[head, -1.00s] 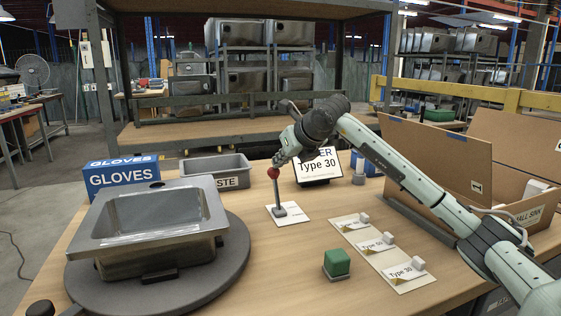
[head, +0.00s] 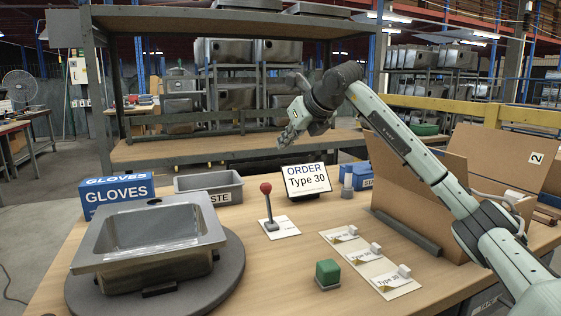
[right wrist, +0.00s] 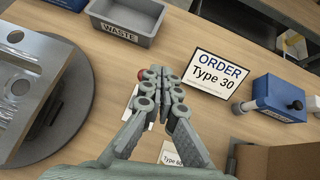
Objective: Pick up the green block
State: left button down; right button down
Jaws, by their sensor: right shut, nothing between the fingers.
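The green block (head: 328,272) sits on a small dark base on the wooden table, near the front middle in the head view. My right gripper (head: 287,141) is shut and empty, raised above the back part of the table, well apart from the block. In the right wrist view the gripper (right wrist: 158,72) is also shut, above the table, and hides most of the red-knobbed lever (right wrist: 142,75). The green block is not seen in that view. My left gripper is not in view.
A metal sink (head: 150,241) rests on a round turntable (head: 232,268) at left. The red-knobbed lever (head: 268,208) stands upright behind the block. Cards with small white blocks (head: 375,248) lie right of the block. An order sign (head: 305,180), waste bin (head: 216,188) and cardboard box (head: 420,189) stand behind.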

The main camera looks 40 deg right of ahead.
aim_at(328, 272)
jog(key=k+j, duration=0.1)
jog(key=k, duration=1.4)
